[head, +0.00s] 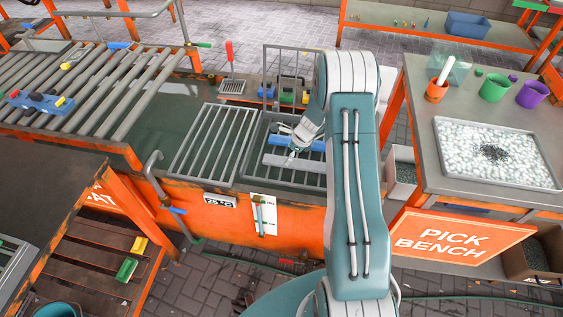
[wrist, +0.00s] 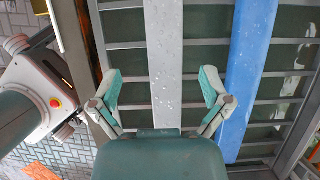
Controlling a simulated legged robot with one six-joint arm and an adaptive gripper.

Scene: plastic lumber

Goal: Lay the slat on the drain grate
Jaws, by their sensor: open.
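A grey slat (wrist: 163,45) with water drops lies across the bars of a drain grate (wrist: 125,46). My gripper (wrist: 160,76) is open and empty, with one finger on each side of the grey slat. The right finger overlaps the blue slat in view; I cannot tell whether they touch. My gripper (head: 298,143) is low over the grate.
A second barred grate (head: 213,138) sits to the left, empty. An upright grey frame (head: 290,50) stands behind. A roller conveyor (head: 95,85) with coloured pieces is at left. The pick bench (head: 420,105) with a pebble tray (head: 447,165) is at right.

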